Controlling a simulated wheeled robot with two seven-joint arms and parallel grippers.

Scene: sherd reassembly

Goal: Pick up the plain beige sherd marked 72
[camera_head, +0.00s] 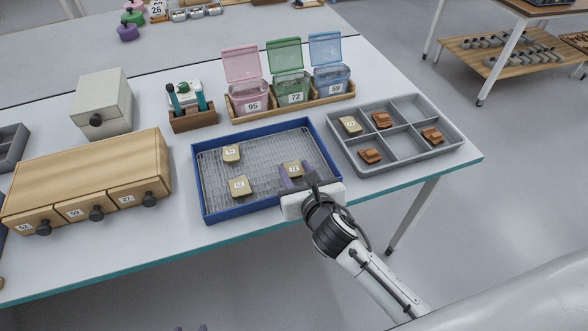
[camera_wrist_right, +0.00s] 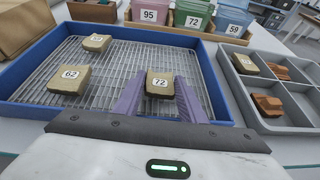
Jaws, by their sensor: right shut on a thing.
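The beige sherd marked 72 (camera_head: 293,169) is in the right part of the blue tray with a wire rack (camera_head: 262,121). In the right wrist view the sherd marked 72 (camera_wrist_right: 160,84) sits between the two purple fingers of my right gripper (camera_wrist_right: 158,92). My right gripper (camera_head: 294,175) is shut on it, reaching in over the tray's front edge. I cannot tell whether the sherd is clear of the rack. A beige sherd marked 62 (camera_head: 241,186) and another beige sherd (camera_head: 232,153) lie on the rack to the left. My left gripper is not in view.
A grey compartment tray (camera_head: 337,140) at right holds a beige sherd (camera_head: 350,125) and several orange-brown pieces. Behind stand open-lidded boxes marked 95 (camera_head: 252,105), 72 (camera_head: 296,97) and 59 (camera_head: 335,88). A wooden drawer unit (camera_head: 90,175) stands left.

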